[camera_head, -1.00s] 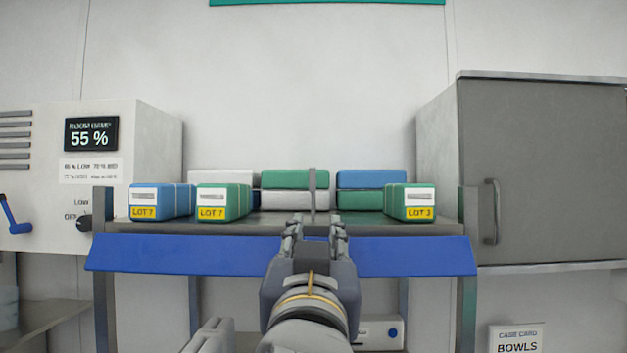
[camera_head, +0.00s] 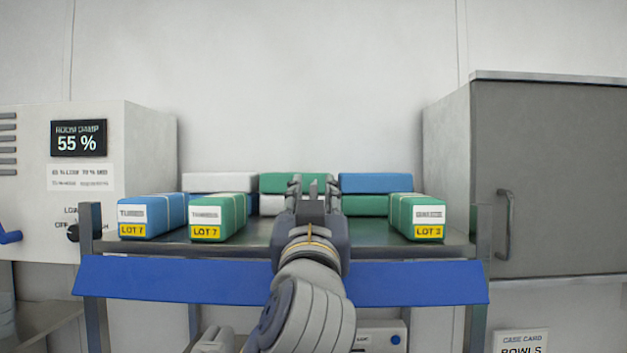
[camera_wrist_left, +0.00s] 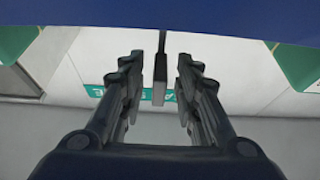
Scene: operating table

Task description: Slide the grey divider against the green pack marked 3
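The grey divider (camera_head: 313,191) stands upright near the middle of the shelf. In the left wrist view the divider (camera_wrist_left: 160,82) hangs between my two fingers, with a gap on each side. My left gripper (camera_head: 313,186) is open around it; the wrist view also shows the gripper (camera_wrist_left: 160,85) with its fingers apart. The green pack marked LOT 3 (camera_head: 425,215) lies on the right part of the shelf, well apart from the divider. The divider's lower part is hidden behind my gripper in the head view. My right gripper is not in view.
White, green and blue packs are stacked behind. A blue panel (camera_head: 400,283) runs along the shelf front. Shelf between divider and LOT 3 looks clear in front.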

